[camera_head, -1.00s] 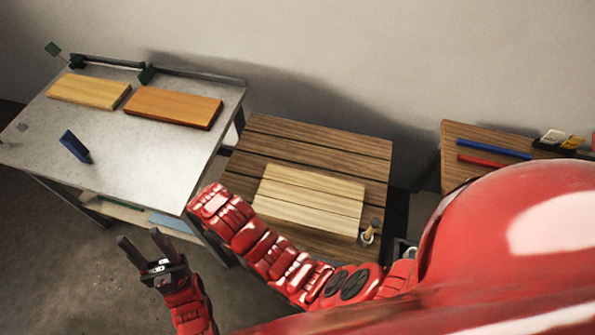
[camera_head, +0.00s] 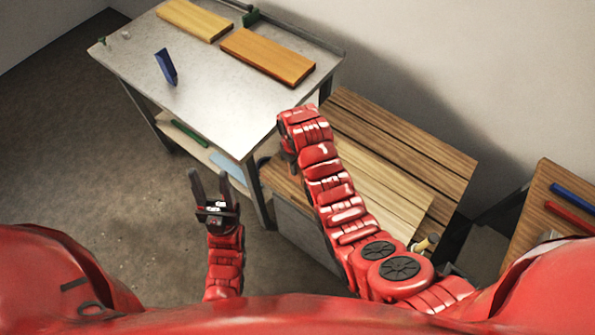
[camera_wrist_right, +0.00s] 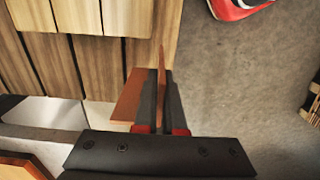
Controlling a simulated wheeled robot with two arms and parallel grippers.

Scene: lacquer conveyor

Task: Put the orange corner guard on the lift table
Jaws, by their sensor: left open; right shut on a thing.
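The orange corner guard (camera_wrist_right: 127,97) shows in the right wrist view as an angled, brownish-orange piece. My right gripper (camera_wrist_right: 161,85) is shut on it, with one flange between the fingers and the other sticking out to the left. In the head view my right forearm hides that gripper and the guard. The low slatted wooden table (camera_head: 385,120), which seems to be the lift table, lies beside and partly under my right forearm; its slats also show in the right wrist view (camera_wrist_right: 105,65). My left gripper (camera_head: 209,180) is open and empty over the floor.
Pale boards (camera_head: 385,190) lie on the slatted table. A grey metal workbench (camera_head: 200,100) to the left holds two wooden boards (camera_head: 268,56) and a blue piece (camera_head: 166,66). Another wooden table (camera_head: 540,205) at right carries blue and red bars. Floor is clear at left.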

